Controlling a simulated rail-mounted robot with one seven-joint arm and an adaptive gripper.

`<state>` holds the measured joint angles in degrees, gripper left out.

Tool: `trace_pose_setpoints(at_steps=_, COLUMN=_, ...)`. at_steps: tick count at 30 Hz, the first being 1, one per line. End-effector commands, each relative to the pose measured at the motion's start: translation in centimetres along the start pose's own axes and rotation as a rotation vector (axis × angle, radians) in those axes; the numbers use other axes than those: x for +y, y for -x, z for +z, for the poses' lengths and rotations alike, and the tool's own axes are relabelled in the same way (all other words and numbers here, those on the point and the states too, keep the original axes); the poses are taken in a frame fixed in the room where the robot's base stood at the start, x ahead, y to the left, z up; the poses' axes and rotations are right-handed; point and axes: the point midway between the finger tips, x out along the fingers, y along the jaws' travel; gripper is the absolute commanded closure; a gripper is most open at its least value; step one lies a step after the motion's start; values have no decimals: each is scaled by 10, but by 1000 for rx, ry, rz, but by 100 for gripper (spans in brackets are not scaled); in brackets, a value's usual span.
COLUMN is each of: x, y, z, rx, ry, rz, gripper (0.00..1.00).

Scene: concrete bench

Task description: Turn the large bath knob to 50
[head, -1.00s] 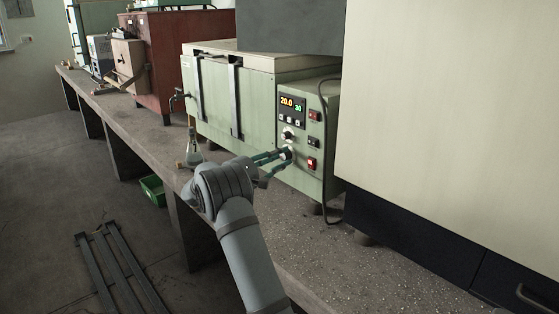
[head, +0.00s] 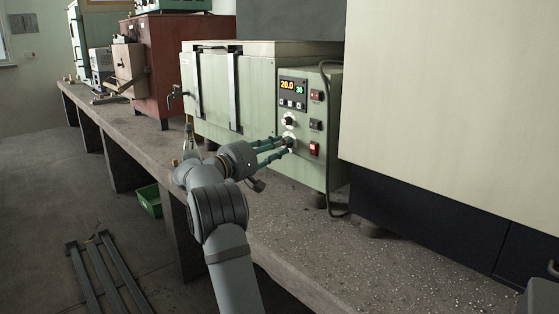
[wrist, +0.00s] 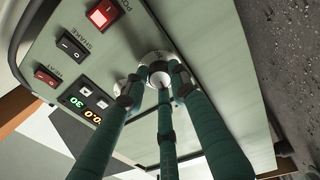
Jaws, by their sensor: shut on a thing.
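The pale green bath (head: 300,165) has a control panel on its right front. The large bath knob (wrist: 153,57) is the lower of two knobs, with a pale dial. My gripper (head: 287,143) has green fingers and is shut on this knob; the wrist view also shows the gripper (wrist: 157,76) around it. The fingertips hide much of the knob, and I cannot read its pointer or scale. The smaller knob (head: 289,119) sits just above it. The display (head: 292,87) reads 20.0 in orange and 30 in green.
Right of the knobs are a lit red power switch (head: 314,148), a shake switch (wrist: 71,46) and a heat switch (wrist: 46,76). A large cream cabinet (head: 450,110) stands close on the right.

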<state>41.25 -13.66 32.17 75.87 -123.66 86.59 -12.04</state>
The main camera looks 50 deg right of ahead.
Motion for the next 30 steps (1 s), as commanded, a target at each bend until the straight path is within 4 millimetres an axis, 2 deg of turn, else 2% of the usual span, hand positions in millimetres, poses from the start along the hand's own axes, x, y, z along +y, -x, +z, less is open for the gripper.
trace_pose_setpoints(at_steps=1, x=-8, y=-1, z=2, rx=-10, ry=-40, rz=-4, gripper=100)
trace_pose_setpoints(at_steps=12, x=-6, y=-2, z=3, rx=-21, ry=-225, rz=0, gripper=100)
trace_pose_setpoints(at_steps=30, x=-5, y=-2, z=3, rx=-23, ry=-265, rz=0, gripper=100)
